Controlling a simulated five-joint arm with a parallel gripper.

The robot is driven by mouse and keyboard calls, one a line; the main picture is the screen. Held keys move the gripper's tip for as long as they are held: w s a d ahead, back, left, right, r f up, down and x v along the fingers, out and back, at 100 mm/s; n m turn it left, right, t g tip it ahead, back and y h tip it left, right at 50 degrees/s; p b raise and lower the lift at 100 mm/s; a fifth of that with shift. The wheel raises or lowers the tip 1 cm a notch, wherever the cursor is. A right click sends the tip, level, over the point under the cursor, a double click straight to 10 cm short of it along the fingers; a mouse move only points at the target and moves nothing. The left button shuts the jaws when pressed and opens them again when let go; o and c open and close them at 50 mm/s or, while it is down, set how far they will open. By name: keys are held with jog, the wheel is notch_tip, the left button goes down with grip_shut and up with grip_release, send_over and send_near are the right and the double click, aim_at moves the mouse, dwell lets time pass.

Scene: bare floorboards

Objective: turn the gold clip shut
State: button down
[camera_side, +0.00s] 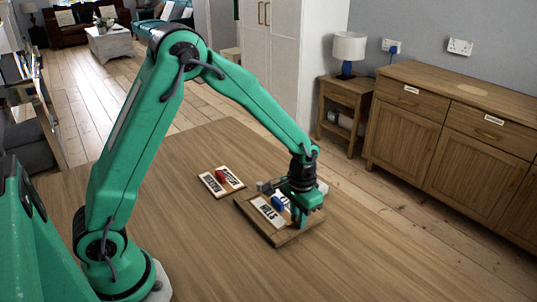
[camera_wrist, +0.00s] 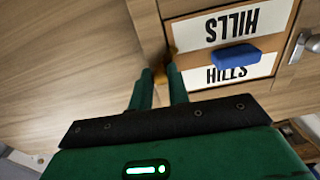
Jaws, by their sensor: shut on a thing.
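The gold clip (camera_wrist: 172,50) shows in the wrist view at the left edge of a wooden board (camera_wrist: 147,22), beside a white card (camera_wrist: 222,22) lettered HILLS. My gripper (camera_wrist: 160,72) is shut on the gold clip, with one green finger on each side of it. The fingers hide much of the clip, so its exact angle is hard to tell. In the side view my gripper (camera_side: 296,222) is low over the right end of the board (camera_side: 277,240), which lies flat on the table.
A silver clip (camera_wrist: 304,46) is at the board's opposite edge. Another card (camera_side: 208,184) with a red block (camera_side: 221,177) lies behind the board. The table (camera_side: 180,230) is clear to the left.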

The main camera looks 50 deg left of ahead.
jog(key=m, duration=0.4)
jog(key=shift+m, duration=0.3)
jog(key=m, duration=0.4)
jog(key=shift+w, duration=0.1)
jog(key=c, duration=1.3)
grip_release()
jog(key=shift+c, duration=0.2)
jog(key=shift+r, duration=0.15)
notch_tip(320, 180, up, 7)
jog(key=shift+r, duration=0.3)
